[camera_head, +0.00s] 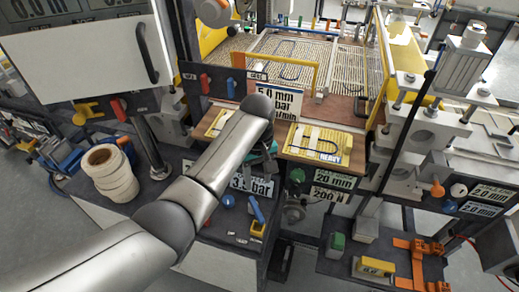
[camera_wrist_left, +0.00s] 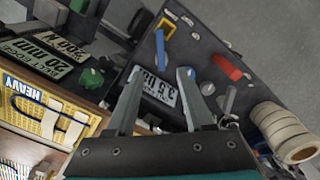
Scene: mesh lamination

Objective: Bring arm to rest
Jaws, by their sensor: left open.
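My left arm (camera_head: 235,145) reaches in from the lower left over the front of the machine. My left gripper (camera_head: 265,165) hangs below the arm's end, mostly hidden behind it. In the left wrist view the gripper (camera_wrist_left: 160,74) shows two fingers apart with nothing between them. Beyond the fingertips lie a dark shelf and a white sign reading 3.5 bar. My right gripper is in neither view.
A yellow HEAVY board (camera_head: 325,143) lies on the brown ledge right of my gripper. White tape rolls (camera_head: 108,172) stand at left. A blue lever (camera_head: 257,208) and a red lever (camera_wrist_left: 227,67) stick up nearby. A yellow-framed mesh bed (camera_head: 300,55) lies behind.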

